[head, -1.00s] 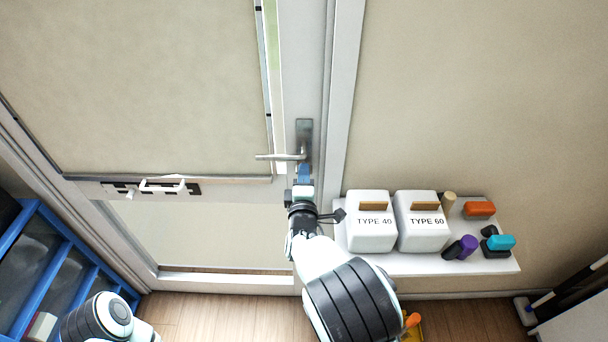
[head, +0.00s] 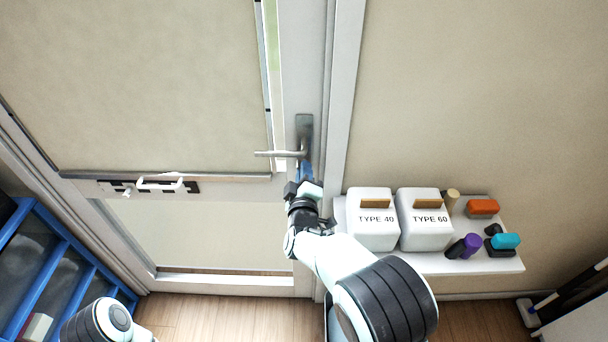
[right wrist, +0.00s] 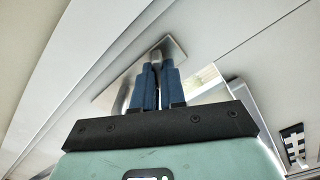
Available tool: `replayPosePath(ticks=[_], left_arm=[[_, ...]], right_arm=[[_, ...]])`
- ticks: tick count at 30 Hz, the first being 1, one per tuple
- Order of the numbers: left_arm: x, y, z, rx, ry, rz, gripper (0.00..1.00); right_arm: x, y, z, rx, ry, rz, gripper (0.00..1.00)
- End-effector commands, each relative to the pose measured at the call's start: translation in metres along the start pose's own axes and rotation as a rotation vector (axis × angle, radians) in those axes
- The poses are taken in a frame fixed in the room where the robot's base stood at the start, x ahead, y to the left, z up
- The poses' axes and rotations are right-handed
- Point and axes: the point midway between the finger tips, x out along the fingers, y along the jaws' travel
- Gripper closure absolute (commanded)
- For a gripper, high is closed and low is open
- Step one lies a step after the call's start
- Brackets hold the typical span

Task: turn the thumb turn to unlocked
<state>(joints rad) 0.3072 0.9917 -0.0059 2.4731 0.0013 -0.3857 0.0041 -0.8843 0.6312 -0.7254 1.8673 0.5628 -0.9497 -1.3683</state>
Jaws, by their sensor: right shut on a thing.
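The thumb turn (right wrist: 156,57) shows in the right wrist view as a small grey metal piece between my blue fingertips, in front of a shiny metal plate (right wrist: 177,50). My right gripper (head: 306,170) is shut on it, just below the door's lever handle (head: 280,154). The right wrist view shows the two blue fingers (right wrist: 156,72) close together around it. The fingers hide most of the thumb turn, so its exact angle is unclear. In the head view the gripper covers it. Of my left arm only a link shows at the lower left; its gripper is out of view.
A white shelf (head: 480,266) right of the door holds two white canisters, TYPE 40 (head: 372,232) and TYPE 60 (head: 424,232), close to my right forearm. A sliding bolt (head: 160,185) is on the door's left. A blue rack (head: 62,262) stands at the lower left.

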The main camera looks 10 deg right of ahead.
Motion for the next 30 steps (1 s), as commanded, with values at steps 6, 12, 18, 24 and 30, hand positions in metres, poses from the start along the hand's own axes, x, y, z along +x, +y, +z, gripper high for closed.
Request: replayPosePath(ticks=[6, 12, 18, 24, 30], left_arm=[[0.013, -0.005, 0.001, -0.001, -0.004, -0.001, 0.57], [0.023, -0.009, 0.001, -0.003, -0.007, -0.002, 0.57], [0.031, -0.009, -0.005, -0.001, 0.009, 0.002, 0.57], [0.038, -0.011, -0.011, 0.001, 0.026, 0.005, 0.57], [0.044, -0.011, -0.015, 0.002, 0.039, 0.007, 0.57]], right_arm=[[0.000, -0.001, 0.002, 0.208, -0.002, 0.001, 1.00], [0.000, -0.001, 0.002, 0.399, -0.003, 0.001, 1.00], [0.000, -0.002, 0.002, 0.588, -0.002, 0.001, 1.00], [0.000, -0.002, 0.002, 0.763, -0.002, 0.001, 1.00], [0.000, -0.002, 0.002, 0.903, -0.003, 0.001, 1.00]])
